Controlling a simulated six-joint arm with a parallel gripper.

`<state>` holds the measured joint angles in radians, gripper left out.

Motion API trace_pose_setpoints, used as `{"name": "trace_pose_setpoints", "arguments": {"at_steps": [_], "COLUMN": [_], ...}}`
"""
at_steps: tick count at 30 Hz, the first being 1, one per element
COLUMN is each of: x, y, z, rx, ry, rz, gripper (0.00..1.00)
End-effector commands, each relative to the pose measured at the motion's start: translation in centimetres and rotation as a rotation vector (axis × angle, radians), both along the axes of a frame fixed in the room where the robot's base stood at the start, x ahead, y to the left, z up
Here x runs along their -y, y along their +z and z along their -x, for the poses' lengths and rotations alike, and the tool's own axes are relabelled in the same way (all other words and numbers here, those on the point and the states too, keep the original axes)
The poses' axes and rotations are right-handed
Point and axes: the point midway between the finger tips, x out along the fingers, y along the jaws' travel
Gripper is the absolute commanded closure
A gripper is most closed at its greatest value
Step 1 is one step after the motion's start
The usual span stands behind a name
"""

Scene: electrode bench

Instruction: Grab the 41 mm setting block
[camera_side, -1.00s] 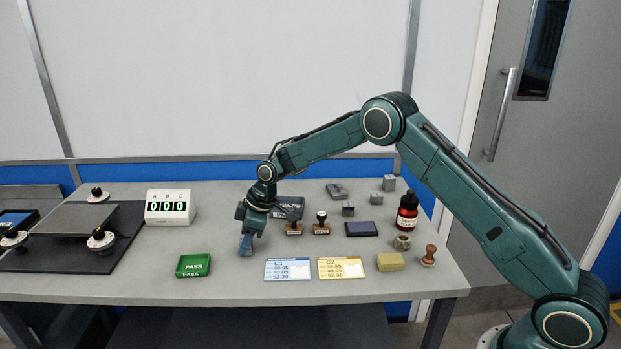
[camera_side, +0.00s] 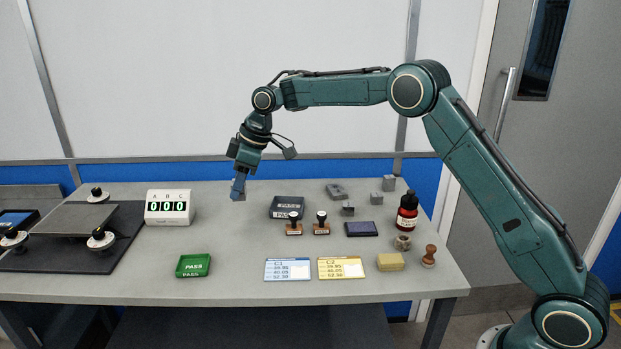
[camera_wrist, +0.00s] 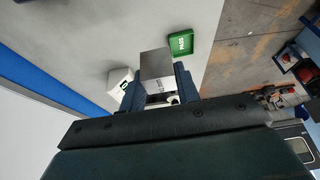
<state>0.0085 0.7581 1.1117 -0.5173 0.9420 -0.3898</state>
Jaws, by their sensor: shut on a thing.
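My gripper (camera_side: 239,184) is raised clear above the bench, left of centre in the side view, pointing down. It is shut on a grey metal setting block (camera_wrist: 156,64). In the wrist view the block sits between the two blue fingers and sticks out past them. A small marking shows on its near face, but I cannot read its size. In the side view the fingers mostly hide the block. Other plain grey blocks stand at the back right, one (camera_side: 376,198) near another (camera_side: 389,183) and a darker one (camera_side: 348,209).
A green PASS tray (camera_side: 193,265) lies at the front left. The white A B C counter (camera_side: 169,207) and a black plate (camera_side: 70,258) with knobs are left. The bench below my gripper is clear.

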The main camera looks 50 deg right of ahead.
Motion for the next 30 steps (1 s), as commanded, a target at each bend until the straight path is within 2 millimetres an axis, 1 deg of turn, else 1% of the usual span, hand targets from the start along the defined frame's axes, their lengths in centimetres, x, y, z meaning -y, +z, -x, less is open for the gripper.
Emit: {"name": "trace_pose_setpoints", "arguments": {"at_steps": [1, 3, 6, 10, 15, 30], "x": [0.0, 0.0, 0.0, 0.0, 0.0, 0.0], "y": [1.1, 2.0, 3.0, 3.7, 4.1, 4.1], "z": [-0.1, -0.1, -0.1, 0.0, 0.0, 0.0], "rx": [0.005, 0.004, 0.003, 0.003, 0.001, 0.001], "ry": [0.000, 0.001, 0.000, 0.000, 0.001, -0.001], "rz": [0.001, 0.001, 0.000, 0.000, 0.001, 0.001], "gripper": [1.00, 1.00, 1.00, 1.00, 1.00, 1.00]}}
